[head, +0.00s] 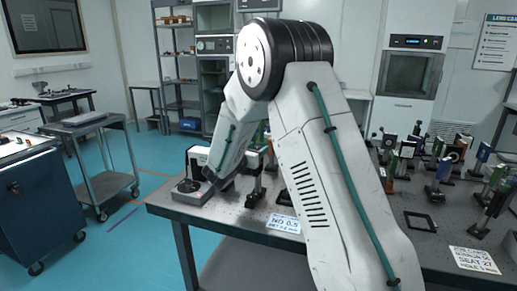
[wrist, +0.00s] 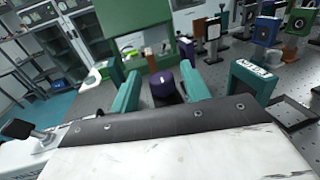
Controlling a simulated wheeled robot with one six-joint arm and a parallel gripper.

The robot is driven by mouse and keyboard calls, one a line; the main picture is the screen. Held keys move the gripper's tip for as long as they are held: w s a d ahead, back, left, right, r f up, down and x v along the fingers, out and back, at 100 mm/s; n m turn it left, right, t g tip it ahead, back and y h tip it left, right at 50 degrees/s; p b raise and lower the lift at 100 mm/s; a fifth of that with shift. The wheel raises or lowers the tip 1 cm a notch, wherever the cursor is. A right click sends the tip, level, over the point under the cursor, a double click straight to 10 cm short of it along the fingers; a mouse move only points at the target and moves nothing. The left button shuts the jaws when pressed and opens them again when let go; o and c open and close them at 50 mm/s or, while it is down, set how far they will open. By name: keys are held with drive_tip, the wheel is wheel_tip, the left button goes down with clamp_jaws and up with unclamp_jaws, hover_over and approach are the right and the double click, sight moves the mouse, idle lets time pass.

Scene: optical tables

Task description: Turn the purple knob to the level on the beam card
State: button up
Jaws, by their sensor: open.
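The purple knob (wrist: 163,84) stands upright in the wrist view, with a pale mark on its top. My gripper (wrist: 160,74) is open, with one teal finger on the left of the knob and one on the right. Gaps show between the knob and both fingers; I cannot tell how deep the fingers reach. In the head view my arm hides the knob and most of the gripper. A white card (head: 284,223) on the table's front edge carries printed text, partly readable as "0.5" and a "SET" line; its level is too small to read surely.
A second white card (head: 474,261) lies at the table's right front. A grey box with a black top part (head: 189,190) stands at the left corner. A teal block with a white label (wrist: 250,76) is close to the right finger. Several optic mounts crowd the table's right side.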

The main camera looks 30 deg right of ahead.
drive_tip(key=shift+w+d, duration=0.25)
drive_tip(key=shift+d, duration=0.3)
drive_tip(key=shift+c, duration=0.4)
drive_tip(key=c, duration=0.9)
drive_tip(key=shift+s+r+n+t+y, duration=0.1)
drive_tip(key=shift+n+t+y, duration=1)
drive_tip(key=shift+t, duration=0.5)
drive_tip(key=shift+n+t+y, duration=1.2)
drive_tip(key=shift+n+t, duration=0.1)
drive_tip(key=shift+t, duration=0.1)
